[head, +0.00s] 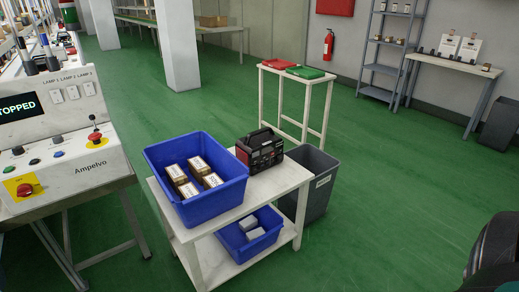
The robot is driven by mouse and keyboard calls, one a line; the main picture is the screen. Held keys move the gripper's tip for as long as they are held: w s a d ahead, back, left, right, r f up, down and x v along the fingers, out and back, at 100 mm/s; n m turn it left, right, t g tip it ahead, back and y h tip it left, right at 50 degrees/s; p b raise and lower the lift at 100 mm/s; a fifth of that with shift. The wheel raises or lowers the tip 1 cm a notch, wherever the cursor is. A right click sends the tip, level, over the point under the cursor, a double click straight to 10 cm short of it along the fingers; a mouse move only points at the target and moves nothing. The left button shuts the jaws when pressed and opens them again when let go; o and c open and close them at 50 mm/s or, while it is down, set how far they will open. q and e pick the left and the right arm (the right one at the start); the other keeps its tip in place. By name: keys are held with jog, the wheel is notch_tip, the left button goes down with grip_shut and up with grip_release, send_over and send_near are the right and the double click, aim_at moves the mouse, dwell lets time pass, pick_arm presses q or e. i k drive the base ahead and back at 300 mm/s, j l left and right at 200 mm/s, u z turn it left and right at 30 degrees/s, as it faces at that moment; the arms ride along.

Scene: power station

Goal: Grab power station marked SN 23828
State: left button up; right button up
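A black power station (260,149) with red trim and a handle on top stands upright on the white cart (289,176), right of a blue bin. Its serial marking is too small to read. Neither of my grippers shows clearly in the head view. A dark rounded shape at the lower right edge is cut off, and no fingers can be seen on it. Nothing touches the power station except the cart top under it.
A blue bin (155,157) with several boxes fills the cart's left side. A smaller blue bin (229,237) sits on the lower shelf. A grey waste bin (321,165) stands behind the cart, and a control console (95,148) at left.

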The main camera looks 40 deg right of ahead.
aim_at(261, 150)
jog(key=i+l+u, duration=0.35)
jog(key=l, duration=0.85)
jog(key=i+l+u, duration=0.15)
jog(key=l+u, duration=0.2)
jog(key=l, duration=0.9)
jog(key=l+u, duration=0.35)
jog(key=l, duration=0.95)
